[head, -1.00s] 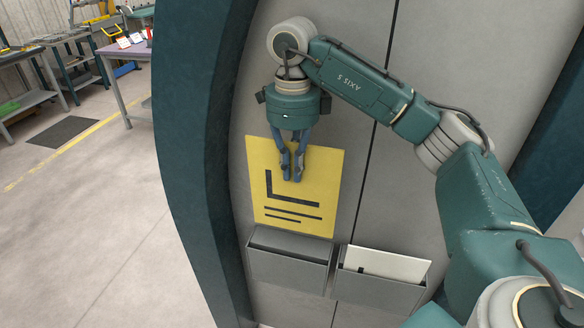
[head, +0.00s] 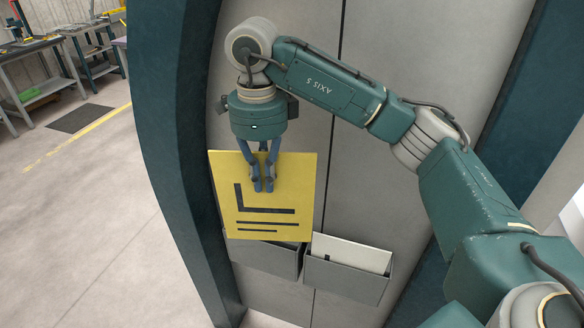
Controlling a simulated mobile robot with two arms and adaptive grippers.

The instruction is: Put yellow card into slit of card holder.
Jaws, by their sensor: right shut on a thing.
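The yellow card (head: 290,185) has a black L-shaped mark and dark lines. My right gripper (head: 264,186) is shut on its upper middle part, fingers pointing down. The card hangs in front of the grey machine panel, and its lower edge covers the top of the left grey holder (head: 268,259). The slit of that holder is mostly hidden behind the card. I cannot tell whether the card's lower edge is inside the slit or in front of it. My left gripper is not in view.
A second grey holder (head: 345,280) to the right has a white card (head: 350,253) standing in it. A dark teal curved frame (head: 178,150) bounds the panel at left. Workbenches (head: 55,62) stand far back left.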

